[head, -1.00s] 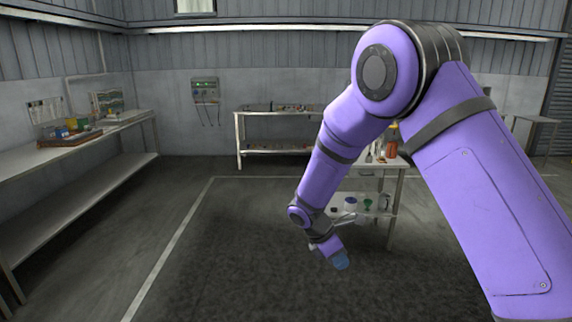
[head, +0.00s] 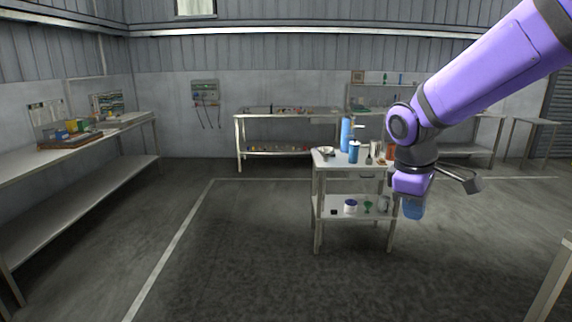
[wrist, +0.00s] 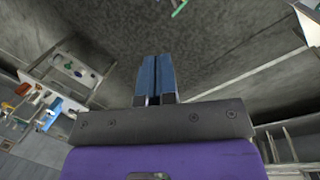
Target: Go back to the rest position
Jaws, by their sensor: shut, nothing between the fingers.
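My gripper (head: 413,208) hangs at the end of my purple arm at the right in the head view, in front of the right side of a small white cart. In the wrist view my gripper (wrist: 155,62) points up the picture; its two blue fingers are together with nothing between them. In the wrist view the floor lies beyond the fingertips.
The two-level cart (head: 318,190) holds bottles and vessels; it also shows at the left of the wrist view (wrist: 62,88). A long bench (head: 100,140) runs along the left wall. Another bench (head: 240,135) stands at the back. The middle floor is clear.

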